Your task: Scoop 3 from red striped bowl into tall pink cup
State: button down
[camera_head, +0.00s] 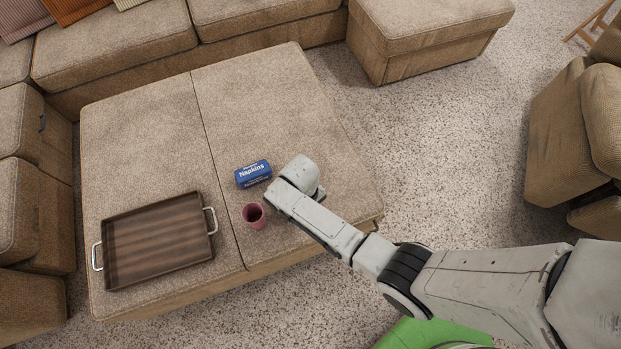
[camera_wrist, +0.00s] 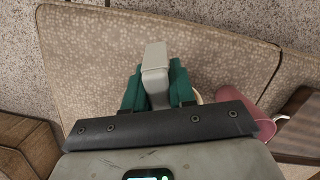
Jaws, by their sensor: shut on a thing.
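The tall pink cup (camera_head: 253,217) stands upright on the ottoman, left of my arm's wrist in the head view. It also shows at the right of the wrist view (camera_wrist: 232,112), partly covered by my gripper's body. My gripper (camera_wrist: 157,88) has teal fingers shut on a light grey handle (camera_wrist: 155,57), which looks like the scoop's. The scoop's bowl end is hidden. A thin pale curved edge (camera_wrist: 199,97) shows beside the right finger; it may be the bowl's rim. The red striped bowl cannot be made out in either view. In the head view my wrist hides the fingers.
The beige ottoman (camera_head: 150,140) is a wide padded surface with a seam. A blue napkin pack (camera_head: 253,174) lies behind the cup. A dark wooden tray (camera_head: 158,243) with metal handles, empty, lies at the left. Sofas surround the back and left. The ottoman's far part is clear.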

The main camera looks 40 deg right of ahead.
jog(key=shift+f+b, duration=2.85)
jog(key=shift+f, duration=0.05)
jog(key=w+b, duration=0.1)
jog(key=w+f+t+b, duration=0.1)
jog(key=b, duration=0.1)
jog(key=shift+w+f, duration=0.25)
jog(key=shift+w, duration=0.1)
jog(key=shift+w+a+f+t, duration=0.1)
jog(key=shift+w+t, duration=0.35)
jog(key=shift+t, duration=0.05)
jog(key=shift+w, duration=0.2)
jog(key=shift+s+r+p, duration=0.15)
jog(key=shift+r+p, duration=0.3)
jog(key=shift+r, duration=0.05)
jog(key=shift+s+r+p, duration=0.5)
jog(key=shift+r+p, duration=0.75)
jog(key=shift+p, duration=0.3)
jog(key=shift+s+r+p, duration=0.45)
jog(key=shift+r+p, duration=0.8)
jog(key=shift+p, duration=0.35)
jog(key=shift+s+r+p, duration=0.5)
jog(key=shift+r+p, duration=0.75)
jog(key=shift+p, duration=0.3)
